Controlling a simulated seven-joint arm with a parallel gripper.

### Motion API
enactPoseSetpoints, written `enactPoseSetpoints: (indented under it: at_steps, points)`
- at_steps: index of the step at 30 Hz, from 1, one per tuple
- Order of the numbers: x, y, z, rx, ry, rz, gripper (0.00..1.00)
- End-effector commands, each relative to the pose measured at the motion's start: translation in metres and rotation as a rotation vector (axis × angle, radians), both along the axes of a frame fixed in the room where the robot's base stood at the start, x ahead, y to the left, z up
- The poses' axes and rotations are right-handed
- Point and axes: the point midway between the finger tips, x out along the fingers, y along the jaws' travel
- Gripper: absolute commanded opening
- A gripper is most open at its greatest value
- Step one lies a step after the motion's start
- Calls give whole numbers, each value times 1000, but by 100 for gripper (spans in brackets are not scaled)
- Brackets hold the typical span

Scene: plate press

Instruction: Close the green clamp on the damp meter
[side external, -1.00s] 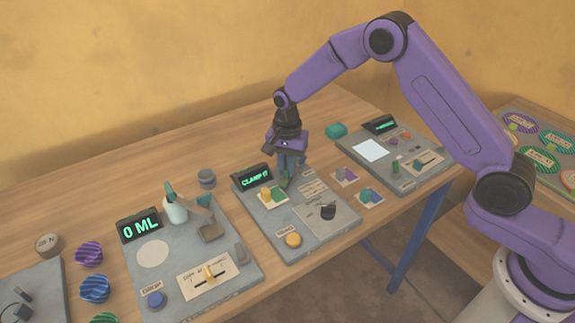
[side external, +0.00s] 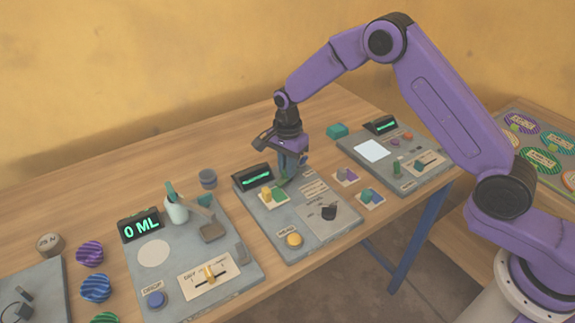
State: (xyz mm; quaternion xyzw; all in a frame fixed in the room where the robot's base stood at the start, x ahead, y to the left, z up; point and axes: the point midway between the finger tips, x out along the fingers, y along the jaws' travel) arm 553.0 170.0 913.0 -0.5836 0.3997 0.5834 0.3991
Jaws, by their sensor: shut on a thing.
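The damp meter (side external: 272,228) is the grey board in the middle of the table. It has a dark display (side external: 253,176) at its back left showing a row of green marks. The green clamp (side external: 283,183) is at the board's back edge, mostly hidden by my gripper. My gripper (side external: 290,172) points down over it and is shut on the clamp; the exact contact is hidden. A card with yellow and green blocks (side external: 273,195) lies on the board just left of the clamp.
A board with a "0 ML" display (side external: 140,225) stands to the left. Another board with a white square (side external: 372,150) is to the right.

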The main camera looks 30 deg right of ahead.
Motion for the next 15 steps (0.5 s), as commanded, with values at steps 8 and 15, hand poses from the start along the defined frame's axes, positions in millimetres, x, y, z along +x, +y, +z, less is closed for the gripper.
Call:
enactPoseSetpoints:
  at_steps: [8,15]
  points:
    - [0,0,0,2,0,-5,40]
    - [0,0,1,1,-1,-2,40]
